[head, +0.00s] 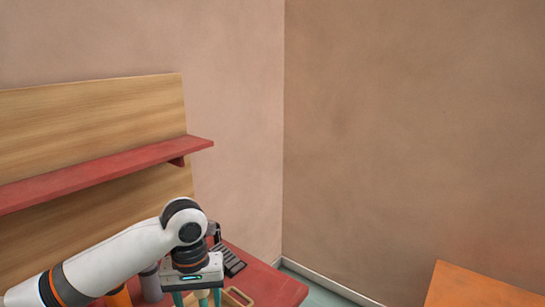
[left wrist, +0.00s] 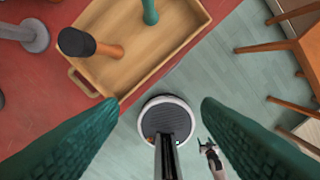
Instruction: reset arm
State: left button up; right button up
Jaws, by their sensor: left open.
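My left arm comes in from the left in the head view, and its gripper (head: 198,299) points down over the red table (head: 268,287). The bottom edge of the picture cuts off the fingertips. In the left wrist view the two teal fingers of my left gripper (left wrist: 162,102) are spread wide with nothing held between them. The fingers are above the edge of the table, beside a wooden tray (left wrist: 172,55). A mallet with a dark head and orange handle (left wrist: 108,50) lies in the tray. A teal-handled thing (left wrist: 150,12) is also there, partly cut off.
A red shelf (head: 100,172) juts from a wooden back panel (head: 95,110). A dark ridged object (head: 230,260) lies behind my gripper. An orange surface (head: 475,290) stands at lower right. Grey-green floor (left wrist: 240,70) lies beside the table, with wooden furniture legs (left wrist: 275,45) at right.

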pick_arm(q)
jog(key=s+d+f+m+t+h, duration=0.1)
jog(key=s+d+f+m+h, duration=0.15)
jog(key=s+d+f, duration=0.35)
jog(key=s+d+f+m+t+h, duration=0.1)
jog(key=s+d+f+m+h, duration=0.2)
jog(key=f, duration=0.5)
jog(key=s+a+f+n+t+y, duration=0.1)
jog(key=s+a+f+y, duration=0.2)
jog(key=s+a, duration=0.5)
jog(key=s+a+f+n+y, duration=0.1)
jog(key=s+a+f+y, duration=0.2)
jog(key=s+a, duration=0.5)
notch_tip(320, 180, down, 29)
jog(key=s+g+b, duration=0.1)
jog(key=s, duration=0.1)
jog(key=s+a+f+g+b, duration=0.1)
jog(key=s+a+f, duration=0.1)
jog(key=s+f, duration=1.3)
jog(key=shift+s+f+m, duration=0.15)
jog(key=shift+s+m, duration=0.15)
jog(key=shift+m, duration=0.05)
pick_arm(e)
jog(key=shift+w+a+f, duration=0.1)
jog(key=shift+w+f, duration=0.25)
jog(key=shift+f, duration=0.2)
jog(key=shift+w+a+f, duration=0.1)
jog(key=shift+w+f, duration=0.2)
jog(key=shift+f, duration=0.25)
